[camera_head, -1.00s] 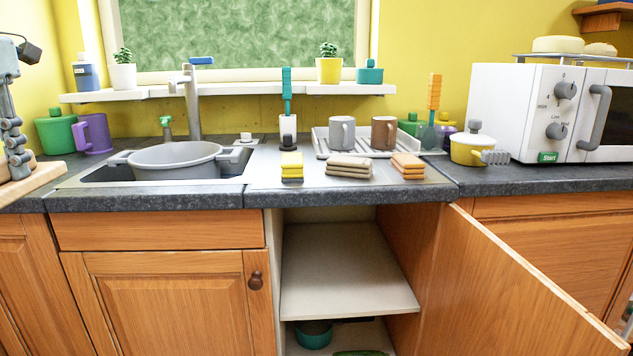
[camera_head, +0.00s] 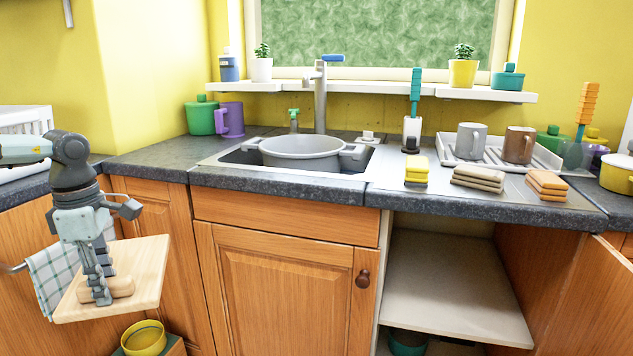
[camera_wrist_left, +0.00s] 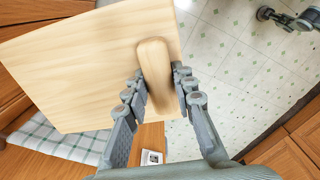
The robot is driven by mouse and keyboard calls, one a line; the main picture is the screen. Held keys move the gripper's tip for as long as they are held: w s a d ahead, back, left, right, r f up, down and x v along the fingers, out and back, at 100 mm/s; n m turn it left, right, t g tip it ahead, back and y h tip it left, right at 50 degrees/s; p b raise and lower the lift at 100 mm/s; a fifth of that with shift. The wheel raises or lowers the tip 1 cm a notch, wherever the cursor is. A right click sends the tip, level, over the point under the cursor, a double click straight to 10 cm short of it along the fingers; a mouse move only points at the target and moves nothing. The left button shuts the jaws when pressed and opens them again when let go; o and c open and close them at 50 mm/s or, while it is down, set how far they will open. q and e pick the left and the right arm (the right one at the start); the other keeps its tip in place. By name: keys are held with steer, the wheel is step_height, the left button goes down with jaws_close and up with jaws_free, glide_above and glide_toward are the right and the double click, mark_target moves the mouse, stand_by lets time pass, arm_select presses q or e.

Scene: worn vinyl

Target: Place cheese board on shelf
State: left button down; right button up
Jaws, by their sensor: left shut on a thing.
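The cheese board is a pale square wooden board (camera_head: 145,262) with a rounded wooden grip on its face, at lower left in the head view. My left gripper (camera_head: 105,296) is shut on that grip, its fingers on either side, and holds the board in the air in front of the counter. The board (camera_wrist_left: 75,65) and the gripper (camera_wrist_left: 157,88) also show in the left wrist view. The shelf (camera_head: 455,285) is a bare pale board inside the open cupboard at lower right. A grey jointed part, perhaps my right gripper, shows small at upper right in the wrist view.
A checked towel (camera_head: 62,285) hangs behind the board. A yellow bowl (camera_head: 144,338) sits below it. The dark counter edge (camera_head: 280,187) runs above the cupboards. A teal pot (camera_head: 408,341) stands below the shelf. The shelf top looks clear.

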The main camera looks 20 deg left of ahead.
arm_select(q)
steer(key=w+d+f+m, duration=0.3)
steer(key=d+f+m, duration=0.4)
steer(key=d, duration=0.1)
steer(key=w+d+m, duration=0.4)
steer(key=d+m, duration=0.5)
steer(key=d, duration=0.4)
steer(key=w+d+m, duration=0.4)
steer(key=d+m, duration=0.6)
steer(key=d, duration=0.3)
steer(key=shift+w+f, duration=0.25)
steer(key=shift+w, duration=0.05)
steer(key=shift+d, duration=0.1)
